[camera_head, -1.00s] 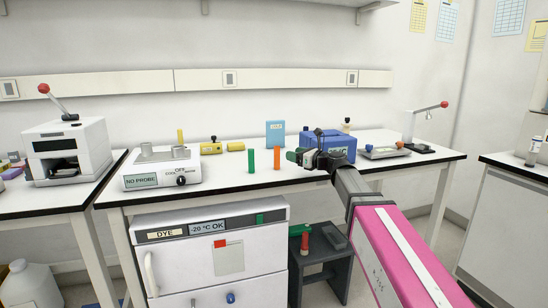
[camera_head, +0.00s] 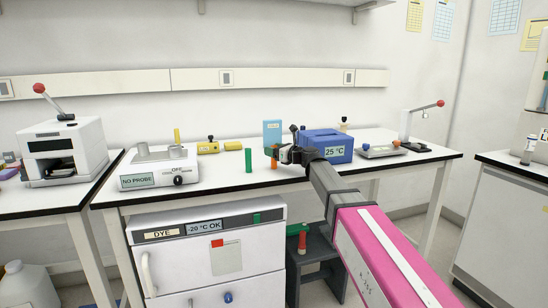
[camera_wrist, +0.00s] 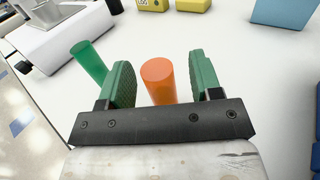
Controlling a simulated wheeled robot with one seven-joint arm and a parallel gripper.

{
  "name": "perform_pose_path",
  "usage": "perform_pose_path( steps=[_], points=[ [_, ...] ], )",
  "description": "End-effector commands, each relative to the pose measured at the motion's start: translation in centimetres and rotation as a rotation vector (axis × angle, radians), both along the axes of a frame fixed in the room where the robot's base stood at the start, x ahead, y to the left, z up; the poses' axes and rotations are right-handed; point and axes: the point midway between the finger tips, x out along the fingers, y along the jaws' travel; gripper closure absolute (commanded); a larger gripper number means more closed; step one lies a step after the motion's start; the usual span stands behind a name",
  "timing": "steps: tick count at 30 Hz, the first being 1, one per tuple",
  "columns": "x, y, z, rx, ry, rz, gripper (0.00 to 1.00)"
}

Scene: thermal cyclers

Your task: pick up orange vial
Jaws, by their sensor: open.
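The orange vial (camera_wrist: 158,80) stands upright on the white bench between the two green finger pads of my gripper (camera_wrist: 160,84) in the wrist view. A gap shows on each side of it, wider on the right. In the head view the vial (camera_head: 274,163) is partly hidden behind my gripper (camera_head: 277,153). My gripper is open and holds nothing. A green vial (camera_head: 248,160) stands to the left, outside the fingers; it also shows in the wrist view (camera_wrist: 90,62).
A heater box marked NO PROBE (camera_head: 158,170) stands to the left. A blue 25 °C block (camera_head: 327,145) is just right of my gripper. Yellow items (camera_head: 233,145) and a light-blue box (camera_head: 272,132) stand behind. The bench front between the heater box and green vial is clear.

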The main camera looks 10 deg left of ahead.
Motion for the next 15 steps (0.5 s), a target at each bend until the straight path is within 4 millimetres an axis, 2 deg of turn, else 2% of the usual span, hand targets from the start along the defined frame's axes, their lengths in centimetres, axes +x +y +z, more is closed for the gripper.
perform_pose_path(
  steps=[2, 6, 7, 15],
  points=[
    [-0.03, -0.03, 0.01, 0.0, 0.0, 0.0, 0.45],
    [-0.03, -0.04, 0.01, 0.0, 0.0, 0.0, 0.9],
    [-0.03, -0.05, 0.01, 0.0, 0.0, 0.0, 0.95],
    [-0.02, -0.05, 0.06, 0.0, 0.0, 0.0, 0.95]
  ],
)
